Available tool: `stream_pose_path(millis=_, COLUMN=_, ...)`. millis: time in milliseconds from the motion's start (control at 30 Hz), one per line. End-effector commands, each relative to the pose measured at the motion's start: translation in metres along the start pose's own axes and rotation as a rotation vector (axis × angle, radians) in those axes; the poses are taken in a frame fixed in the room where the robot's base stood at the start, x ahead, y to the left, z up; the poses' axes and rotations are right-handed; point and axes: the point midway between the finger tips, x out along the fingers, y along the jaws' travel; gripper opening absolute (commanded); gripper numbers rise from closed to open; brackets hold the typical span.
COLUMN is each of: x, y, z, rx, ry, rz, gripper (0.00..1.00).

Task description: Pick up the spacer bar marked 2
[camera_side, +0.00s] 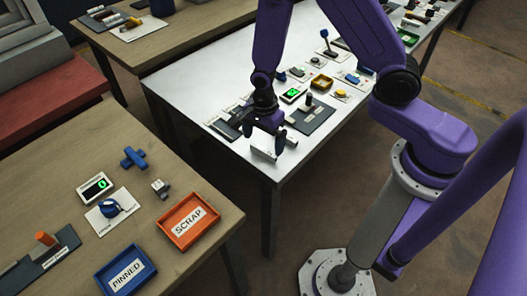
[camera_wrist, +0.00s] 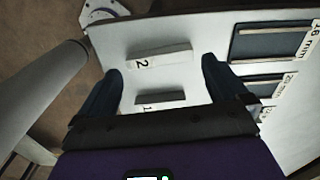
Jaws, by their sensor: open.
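The spacer bar marked 2 (camera_wrist: 155,60) is a pale bar lying on the white table, seen in the wrist view ahead of and between my fingers. A second bar marked 1 (camera_wrist: 161,98) lies nearer the gripper body, also between the fingers and partly hidden at its lower edge. My gripper (camera_wrist: 162,66) is open and empty, with one dark finger on each side. In the side view, my gripper (camera_side: 265,134) hangs low over the table's near corner. A pale bar (camera_side: 262,154) shows just under it; its number is not readable there.
Dark trays labelled in mm (camera_wrist: 270,42) lie right of the bars in the wrist view. A wooden bench holds an orange SCRAP tray (camera_side: 172,238) and a blue PINNED tray (camera_side: 108,284).

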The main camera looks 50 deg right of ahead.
Motion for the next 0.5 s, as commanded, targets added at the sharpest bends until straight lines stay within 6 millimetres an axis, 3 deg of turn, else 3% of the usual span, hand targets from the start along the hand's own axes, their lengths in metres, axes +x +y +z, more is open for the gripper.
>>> stream_pose_path(millis=200, x=0.025, y=0.001, z=0.001, rx=0.001, ry=0.001, rz=0.002, gripper=1.00)
stream_pose_path(millis=500, x=0.033, y=0.001, z=0.001, rx=0.001, ry=0.000, rz=0.000, gripper=1.00)
